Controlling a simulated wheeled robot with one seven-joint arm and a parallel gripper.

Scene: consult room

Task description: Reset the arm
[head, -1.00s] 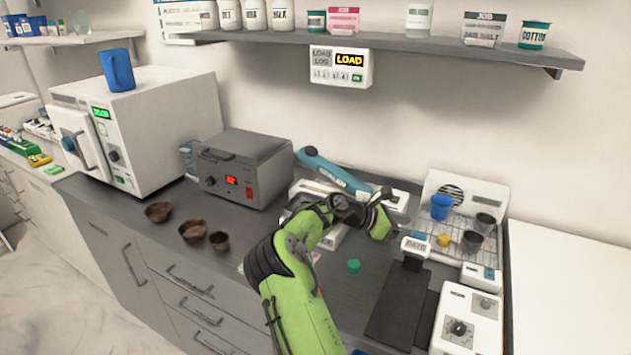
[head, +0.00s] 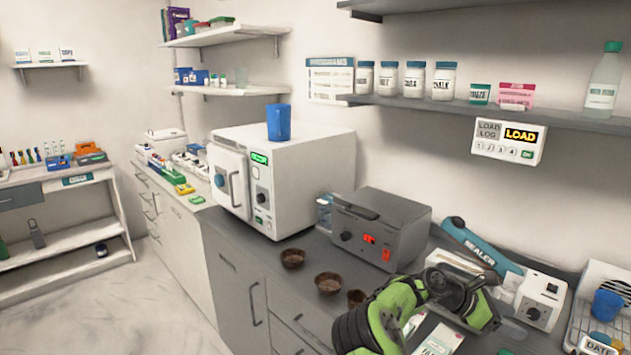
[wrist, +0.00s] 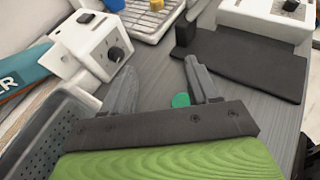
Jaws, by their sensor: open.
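My green arm reaches over the counter in the head view, and my gripper (head: 487,313) is near the blue sealer at the lower right. In the wrist view my gripper (wrist: 160,88) has its two grey fingers spread apart with nothing held between them. A small green cap (wrist: 181,100) lies on the counter beyond the gripper body, close to the right finger. The fingers are above the grey counter (wrist: 155,70).
The sealer (head: 480,246), a grey box with a red display (head: 378,228) and a white autoclave (head: 300,175) line the counter. Several brown bowls (head: 328,283) sit near its front edge. A blue cup (head: 279,122) stands on the autoclave. A shelf (head: 480,108) overhangs the back.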

